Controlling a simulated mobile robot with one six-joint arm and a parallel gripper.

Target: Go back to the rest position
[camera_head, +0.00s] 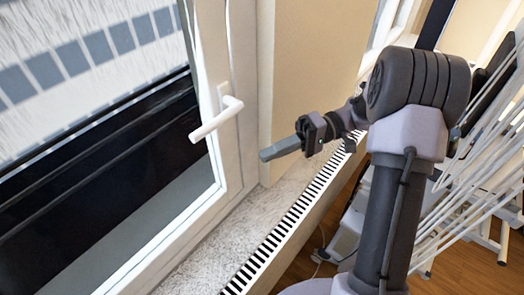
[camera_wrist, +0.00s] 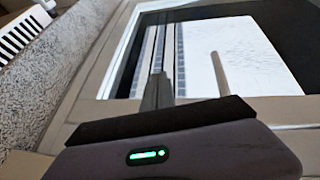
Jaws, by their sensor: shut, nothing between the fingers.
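My gripper (camera_head: 270,154) is shut and empty. It points left over the window sill, to the right of and a little below the white window handle (camera_head: 216,119), with a gap between them. In the wrist view my gripper's fingers (camera_wrist: 158,90) show as one narrow grey shape pointing at the window. The pale handle (camera_wrist: 218,72) stands to the right of the fingers there. My arm reaches in from the right in the head view.
The window frame (camera_head: 233,90) is on the left and looks closed. A speckled stone sill (camera_head: 215,245) with a slotted grille (camera_head: 280,232) runs beneath my gripper. A beige wall (camera_head: 315,60) is behind it. A white rack (camera_head: 480,180) stands at right.

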